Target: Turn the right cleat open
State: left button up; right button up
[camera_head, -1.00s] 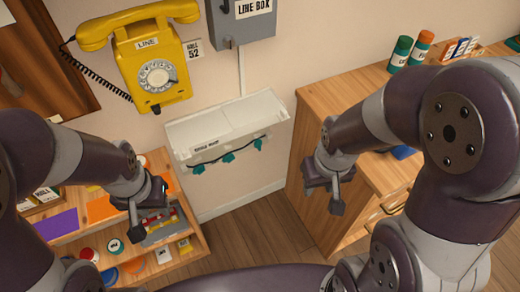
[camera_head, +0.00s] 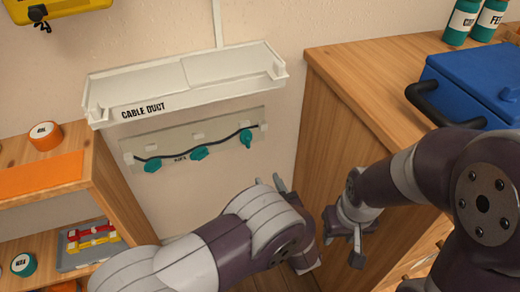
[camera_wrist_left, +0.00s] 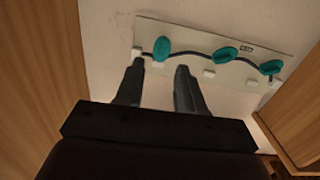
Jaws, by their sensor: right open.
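Three teal cleats sit on a pale plate (camera_head: 216,134) on the wall, with a dark cable running along it. The right cleat (camera_head: 246,138) stands nearly upright, while the middle cleat (camera_head: 199,153) and left cleat (camera_head: 153,165) lie more sideways. The left wrist view shows the row in reverse, with the right cleat (camera_wrist_left: 162,48) at the left. My left gripper (camera_head: 270,183) is below the right cleat in the head view. In the left wrist view its two fingers (camera_wrist_left: 160,67) are apart and empty, pointing towards that cleat without visible contact. My right gripper (camera_head: 342,240) is open beside the cabinet.
A white cable duct (camera_head: 180,82) juts out above the plate. A wooden cabinet (camera_head: 325,130) stands close on the right, with a blue box (camera_head: 470,85) on top. A wooden shelf (camera_head: 110,190) with small items stands on the left.

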aim_at(249, 145)
pick_arm(q)
jog(key=shift+t+y, duration=0.3)
jog(key=b+x, duration=0.1)
jog(key=x, duration=0.3)
jog(key=b+x, duration=0.2)
jog(key=x, duration=0.2)
jog(key=b+x, duration=0.2)
jog(key=x, duration=0.2)
jog(key=shift+a+r, duration=0.35)
jog(key=shift+a, duration=0.05)
jog(key=shift+w+r+b, duration=0.15)
jog(key=shift+w+b, duration=0.1)
jog(key=shift+b, duration=0.05)
jog(key=shift+c, duration=0.3)
grip_shut()
